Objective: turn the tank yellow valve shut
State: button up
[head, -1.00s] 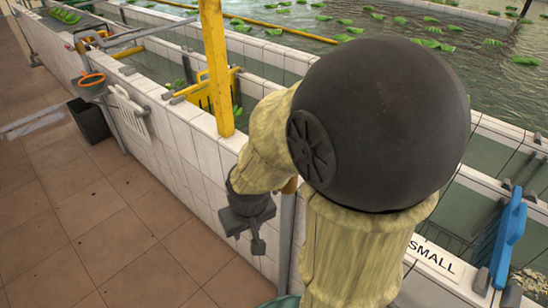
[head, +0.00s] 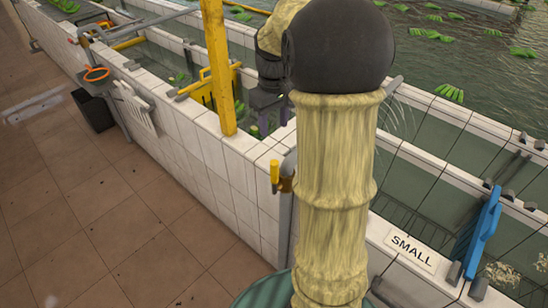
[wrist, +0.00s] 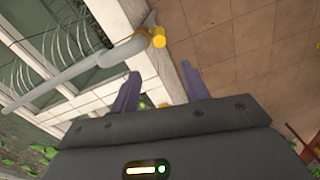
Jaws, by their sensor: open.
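The yellow valve handle (head: 274,172) stands upright on a brass-coloured valve body on a grey pipe, at the tank's outer wall left of my arm in the head view. In the wrist view the yellow valve (wrist: 158,38) is beyond my fingertips, near the top middle, at the end of the grey pipe (wrist: 90,70). My gripper (wrist: 160,75) is open with nothing between its purple fingers. In the head view my gripper (head: 272,124) is over the tank side of the wall, apart from the valve and partly hidden by my arm.
A yellow post (head: 218,65) rises from the tiled wall left of the valve. A blue brush-like tool (head: 482,238) and a SMALL sign (head: 411,250) are on the right. Water sprays behind my arm. The tiled floor (head: 110,220) left of the wall is open.

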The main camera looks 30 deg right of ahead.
aim_at(274, 168)
dwell(0.3)
notch_tip(274, 168, down, 17)
jog(key=p, duration=0.3)
jog(key=shift+f, duration=0.2)
dwell(0.3)
grip_shut()
